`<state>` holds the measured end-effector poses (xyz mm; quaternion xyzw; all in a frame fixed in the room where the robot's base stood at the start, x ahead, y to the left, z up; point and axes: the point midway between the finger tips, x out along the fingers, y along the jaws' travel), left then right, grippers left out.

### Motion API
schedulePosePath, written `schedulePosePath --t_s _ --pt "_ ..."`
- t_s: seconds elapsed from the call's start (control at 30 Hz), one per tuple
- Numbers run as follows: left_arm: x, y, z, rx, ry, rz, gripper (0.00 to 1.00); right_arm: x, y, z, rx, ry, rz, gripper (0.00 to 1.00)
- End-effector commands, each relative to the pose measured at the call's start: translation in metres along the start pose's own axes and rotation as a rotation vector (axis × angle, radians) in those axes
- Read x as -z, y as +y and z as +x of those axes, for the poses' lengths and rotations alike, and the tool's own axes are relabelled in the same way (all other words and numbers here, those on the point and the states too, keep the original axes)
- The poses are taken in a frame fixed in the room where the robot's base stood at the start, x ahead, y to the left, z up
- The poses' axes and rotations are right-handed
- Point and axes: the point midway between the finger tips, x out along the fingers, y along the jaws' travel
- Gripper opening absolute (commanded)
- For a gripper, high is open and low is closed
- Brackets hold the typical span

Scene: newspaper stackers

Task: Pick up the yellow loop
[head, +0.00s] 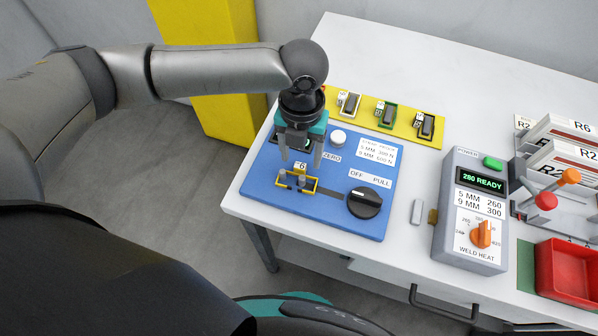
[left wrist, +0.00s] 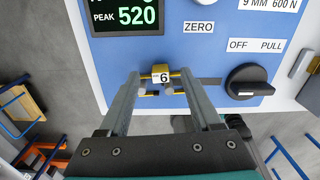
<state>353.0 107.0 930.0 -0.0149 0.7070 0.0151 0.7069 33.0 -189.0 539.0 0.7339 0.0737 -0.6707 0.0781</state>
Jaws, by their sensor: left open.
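The yellow loop (head: 314,186) sits on the blue panel (head: 260,190) of a pull tester, at its front left part, with a white tag marked 6 on it. Two short grey pins show at the loop. My left gripper (head: 300,163) is open and points down just above the loop. In the left wrist view the loop (left wrist: 174,74) lies between my two fingertips (left wrist: 160,73), with a gap on each side. I cannot tell how far the tips are above the panel. My right gripper is not in view.
A black OFF/PULL knob (head: 365,202) stands right of the loop, and a white ZERO button (head: 338,137) behind it. A yellow strip (head: 402,127) with several tagged loops lies behind the panel. A grey weld heat box (head: 470,265) and red bin (head: 565,272) are to the right.

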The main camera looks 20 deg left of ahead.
Motion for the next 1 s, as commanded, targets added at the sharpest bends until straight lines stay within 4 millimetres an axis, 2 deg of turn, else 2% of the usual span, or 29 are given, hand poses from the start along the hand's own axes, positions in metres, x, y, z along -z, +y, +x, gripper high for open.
schedulePosePath --t_s 0.03,0.13,0.4,1.0 --pt "0.001 0.0 0.01 -0.001 0.002 0.0 0.65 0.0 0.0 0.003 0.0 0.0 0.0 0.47" --pt "0.001 0.0 0.019 -0.001 0.002 0.001 0.65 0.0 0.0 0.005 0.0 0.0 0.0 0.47" --pt "0.001 0.0 0.021 0.0 -0.001 0.002 0.65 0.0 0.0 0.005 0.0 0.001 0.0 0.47" --pt "0.001 0.0 0.021 -0.001 -0.001 0.001 0.0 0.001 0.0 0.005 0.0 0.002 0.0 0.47"
